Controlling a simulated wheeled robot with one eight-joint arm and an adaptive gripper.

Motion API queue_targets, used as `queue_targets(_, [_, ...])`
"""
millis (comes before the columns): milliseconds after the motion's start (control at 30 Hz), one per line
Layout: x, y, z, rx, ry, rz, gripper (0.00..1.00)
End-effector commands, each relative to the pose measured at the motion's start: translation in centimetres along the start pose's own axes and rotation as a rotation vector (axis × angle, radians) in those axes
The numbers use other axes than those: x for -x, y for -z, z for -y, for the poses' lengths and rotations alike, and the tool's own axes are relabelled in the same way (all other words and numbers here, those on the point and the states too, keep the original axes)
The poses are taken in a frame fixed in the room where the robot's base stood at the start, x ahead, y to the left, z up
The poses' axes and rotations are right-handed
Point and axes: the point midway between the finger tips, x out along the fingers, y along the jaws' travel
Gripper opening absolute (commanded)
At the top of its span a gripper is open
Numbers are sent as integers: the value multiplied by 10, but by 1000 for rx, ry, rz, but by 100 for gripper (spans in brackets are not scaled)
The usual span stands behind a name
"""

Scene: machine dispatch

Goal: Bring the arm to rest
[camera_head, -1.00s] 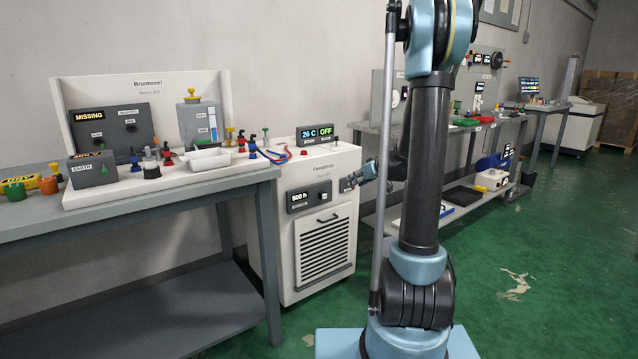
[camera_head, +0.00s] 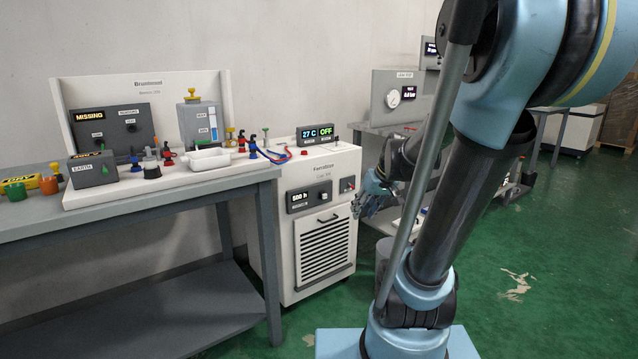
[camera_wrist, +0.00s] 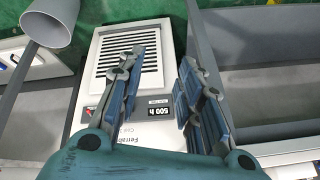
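My gripper (camera_head: 366,205) shows in the head view in front of the right side of the white Ferrotron cabinet (camera_head: 322,182), low beside its control panel. In the wrist view my gripper (camera_wrist: 163,90) has its two blue-and-grey fingers spread apart, with nothing between them. The cabinet's front (camera_wrist: 147,130), with its vent grille and "500 h" display, shows beyond the fingers, partly hidden by them. My arm leans to the right in the head view and bends back down to the gripper.
The cabinet's top display (camera_head: 317,133) reads 27 C and OFF. Another bench stands behind my arm. Green floor (camera_head: 540,290) is clear at the right.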

Motion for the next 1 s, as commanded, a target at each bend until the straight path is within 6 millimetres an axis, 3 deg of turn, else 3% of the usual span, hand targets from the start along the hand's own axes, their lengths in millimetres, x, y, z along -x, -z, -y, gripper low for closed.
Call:
queue_targets(100, [8,-34,6,-31,-29,46,33])
queue_targets(600, [26,-165,7,-178,-193,210,33])
queue_targets(800, [28,-195,3,-219,-243,243,33])
queue_targets(1000, [29,-203,2,-230,-258,252,33])
